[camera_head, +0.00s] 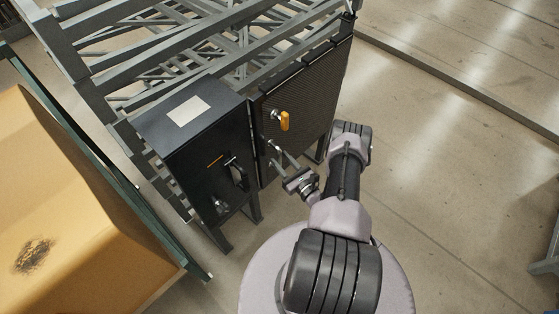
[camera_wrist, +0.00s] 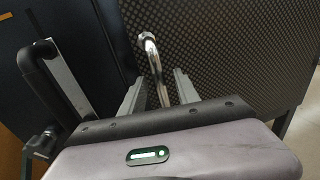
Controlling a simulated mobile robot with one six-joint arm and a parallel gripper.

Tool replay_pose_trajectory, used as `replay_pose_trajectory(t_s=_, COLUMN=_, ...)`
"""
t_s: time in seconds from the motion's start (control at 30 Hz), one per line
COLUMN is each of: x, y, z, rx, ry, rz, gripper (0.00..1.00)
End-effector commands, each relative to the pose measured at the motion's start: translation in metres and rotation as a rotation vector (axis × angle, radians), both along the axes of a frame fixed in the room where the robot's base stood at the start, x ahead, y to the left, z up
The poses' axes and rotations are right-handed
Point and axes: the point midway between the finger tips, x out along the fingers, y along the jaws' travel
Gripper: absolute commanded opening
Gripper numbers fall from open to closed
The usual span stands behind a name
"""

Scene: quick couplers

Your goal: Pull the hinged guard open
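The guard (camera_head: 312,98) is a dark perforated panel on the front of the grey frame, and it looks closed. It fills the right of the wrist view (camera_wrist: 225,50). A bent chrome handle (camera_wrist: 153,62) stands out from it; in the head view the handle (camera_head: 275,146) is small, near the panel's lower left. My gripper (camera_head: 281,161) is at this handle with its fingers apart. In the wrist view the chrome bar runs down between the two grey fingers (camera_wrist: 158,92), with visible gaps beside it. The bar's lower end is hidden behind my gripper body.
A dark cabinet (camera_head: 180,122) with a white label and black handle (camera_head: 237,173) adjoins the guard's left; that handle is close in the wrist view (camera_wrist: 50,80). A large tan box (camera_head: 70,200) stands left.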

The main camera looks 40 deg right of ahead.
Motion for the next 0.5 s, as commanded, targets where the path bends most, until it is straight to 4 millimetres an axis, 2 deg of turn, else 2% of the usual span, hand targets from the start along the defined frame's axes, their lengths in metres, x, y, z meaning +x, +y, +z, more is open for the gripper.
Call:
replay_pose_trajectory(t_s=0.13, x=0.0118, y=-0.0011, z=0.0, rx=0.0, ry=-0.001, rz=0.001, gripper=0.38)
replay_pose_trajectory(t_s=0.4, x=0.0131, y=-0.0016, z=0.0008, rx=0.001, ry=0.0, rz=0.0, gripper=0.38)
replay_pose_trajectory(t_s=0.5, x=0.013, y=-0.0014, z=0.0007, rx=0.001, ry=0.0, rz=0.0, gripper=0.18)
